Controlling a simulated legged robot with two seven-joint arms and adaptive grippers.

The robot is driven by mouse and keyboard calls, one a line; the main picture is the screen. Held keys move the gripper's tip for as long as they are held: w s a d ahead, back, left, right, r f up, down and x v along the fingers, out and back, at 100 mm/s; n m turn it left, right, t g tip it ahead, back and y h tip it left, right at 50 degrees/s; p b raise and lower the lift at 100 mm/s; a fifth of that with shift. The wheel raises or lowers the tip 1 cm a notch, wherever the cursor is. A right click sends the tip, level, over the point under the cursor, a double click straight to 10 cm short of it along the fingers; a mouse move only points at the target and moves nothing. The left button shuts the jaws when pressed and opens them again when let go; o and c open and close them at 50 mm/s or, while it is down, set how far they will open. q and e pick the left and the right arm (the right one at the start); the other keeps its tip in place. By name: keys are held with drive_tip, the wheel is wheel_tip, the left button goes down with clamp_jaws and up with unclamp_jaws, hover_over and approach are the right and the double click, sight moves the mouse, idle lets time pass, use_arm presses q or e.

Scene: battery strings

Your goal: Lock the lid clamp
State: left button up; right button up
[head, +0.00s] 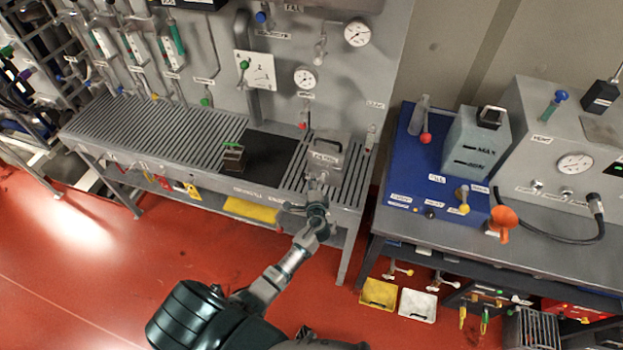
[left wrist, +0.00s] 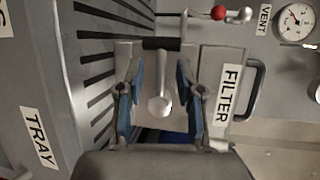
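The grey filter box (head: 327,154) stands at the right end of the slatted bench, with a FILTER label on its lid. In the left wrist view, the lid (left wrist: 221,65) has a dark bar handle on its right side. A metal clamp lever (left wrist: 159,80) with a round knob end hangs from a dark pivot at the lid's edge. My left gripper (head: 317,192) is at the front of the box. In the left wrist view, its blue-padded fingers (left wrist: 158,72) are open, one on each side of the lever, with gaps visible. My right gripper is not in view.
The slatted bench (head: 150,137) runs left, with a small brown block (head: 233,158) beside a dark recess (head: 262,158). A panel with gauges (head: 358,33) and valves rises behind. A red-knobbed valve (left wrist: 219,13) is near the box. A blue-topped station (head: 412,175) stands to the right.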

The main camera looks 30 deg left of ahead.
use_arm(q)
drive_tip(key=shift+x, duration=1)
drive_tip(key=shift+s+d, duration=0.1)
drive_tip(key=shift+s, duration=0.1)
clamp_jaws()
